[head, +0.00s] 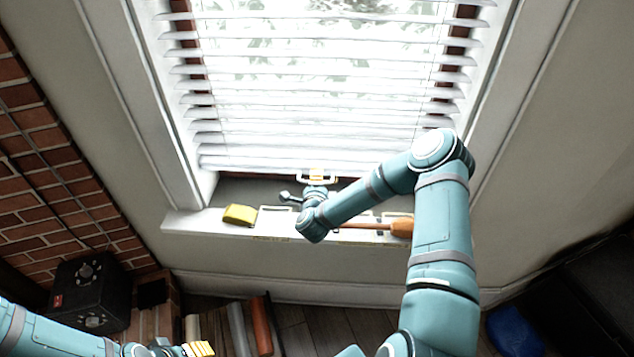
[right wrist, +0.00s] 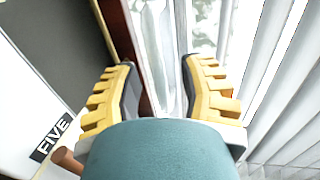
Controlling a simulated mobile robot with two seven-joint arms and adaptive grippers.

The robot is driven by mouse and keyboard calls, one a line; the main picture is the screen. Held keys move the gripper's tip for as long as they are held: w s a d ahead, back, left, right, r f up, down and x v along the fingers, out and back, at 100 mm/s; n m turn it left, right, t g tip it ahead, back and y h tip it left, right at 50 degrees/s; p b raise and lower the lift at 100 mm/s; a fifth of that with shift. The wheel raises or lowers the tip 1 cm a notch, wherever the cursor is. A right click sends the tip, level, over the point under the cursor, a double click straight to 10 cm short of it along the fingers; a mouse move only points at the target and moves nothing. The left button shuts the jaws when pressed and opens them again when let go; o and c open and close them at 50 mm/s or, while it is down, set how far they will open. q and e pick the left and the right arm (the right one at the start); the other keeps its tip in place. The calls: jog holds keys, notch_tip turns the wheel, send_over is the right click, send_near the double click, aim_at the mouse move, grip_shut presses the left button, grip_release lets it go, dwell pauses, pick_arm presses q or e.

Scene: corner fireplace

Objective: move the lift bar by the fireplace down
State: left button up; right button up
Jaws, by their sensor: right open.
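White blinds hang over the window, and their pale bottom rail (head: 260,162), which seems to be the lift bar, runs level just above the sill. My right gripper (head: 316,177) is at the middle of this rail, its yellow fingers showing beyond my forearm. In the right wrist view the gripper (right wrist: 165,88) is open, with a pale strip, probably the rail (right wrist: 184,35), passing between its fingers. I cannot tell whether they touch it. My left gripper (head: 198,349) is low at the bottom edge, far from the window; its opening is unclear.
The window sill (head: 190,221) bears a yellow block (head: 239,214) and a wooden-handled tool (head: 400,227), close under my right arm. A brick wall (head: 40,190) and a black box (head: 90,292) are at left. Books (head: 240,325) stand below the sill.

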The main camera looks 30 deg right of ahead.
grip_shut()
notch_tip(320, 180, down, 9)
jog(key=b, duration=0.6)
jog(key=shift+r, duration=0.2)
jog(key=shift+f, duration=0.35)
jog(key=shift+r, duration=0.1)
grip_release()
